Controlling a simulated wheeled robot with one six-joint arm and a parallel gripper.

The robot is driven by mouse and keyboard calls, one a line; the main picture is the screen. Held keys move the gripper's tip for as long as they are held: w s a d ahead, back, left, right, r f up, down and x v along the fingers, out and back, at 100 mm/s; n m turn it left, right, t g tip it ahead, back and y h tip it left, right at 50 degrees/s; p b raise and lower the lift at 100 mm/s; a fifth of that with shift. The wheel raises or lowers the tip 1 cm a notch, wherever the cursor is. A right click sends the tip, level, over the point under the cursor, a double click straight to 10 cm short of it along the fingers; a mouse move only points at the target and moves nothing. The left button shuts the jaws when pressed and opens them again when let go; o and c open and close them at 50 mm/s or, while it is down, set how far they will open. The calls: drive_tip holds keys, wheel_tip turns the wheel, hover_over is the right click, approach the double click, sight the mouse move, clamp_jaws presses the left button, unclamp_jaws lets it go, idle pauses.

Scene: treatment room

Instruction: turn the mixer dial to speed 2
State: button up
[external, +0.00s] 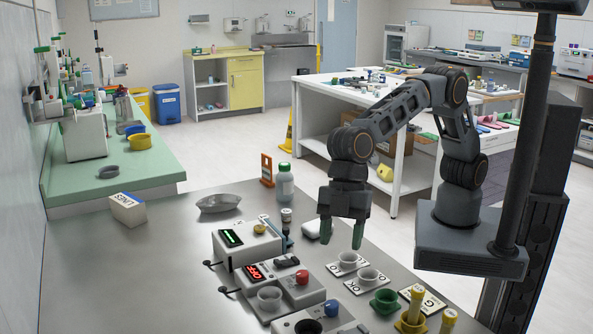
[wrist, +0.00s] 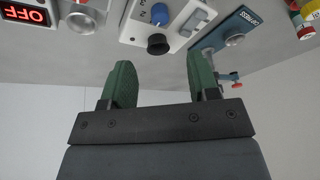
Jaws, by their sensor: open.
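A light-coloured box with a blue knob (external: 331,308) and a black cup (external: 309,327) sits at the bottom edge of the external view; I take it for the mixer. The wrist view shows the blue knob (wrist: 160,14), the black cup (wrist: 157,45) and small marks beside the knob, including what looks like a 2. The knob's setting is not readable. My gripper (external: 341,241) has green fingers, open and empty, pointing down above the bench, behind the knob. In the wrist view the gripper (wrist: 160,64) has its fingers apart below the box, touching nothing.
A unit with a red OFF display (external: 258,272) and red knob stands behind the mixer, then one with a green display (external: 231,238). A bottle (external: 284,183) stands farther back.

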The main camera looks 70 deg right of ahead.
sight(332, 303)
drive_tip(key=shift+n, duration=0.6)
drive_tip(key=x, duration=0.4)
drive_tip(key=p+x, duration=0.1)
drive_tip(key=x, duration=0.3)
drive_tip(key=a+x, duration=0.1)
drive_tip(key=x, duration=0.3)
drive_tip(key=shift+a+f, duration=0.1)
drive_tip(key=shift+f, duration=0.1)
drive_tip(key=shift+c, duration=0.2)
drive_tip(key=c, duration=0.9)
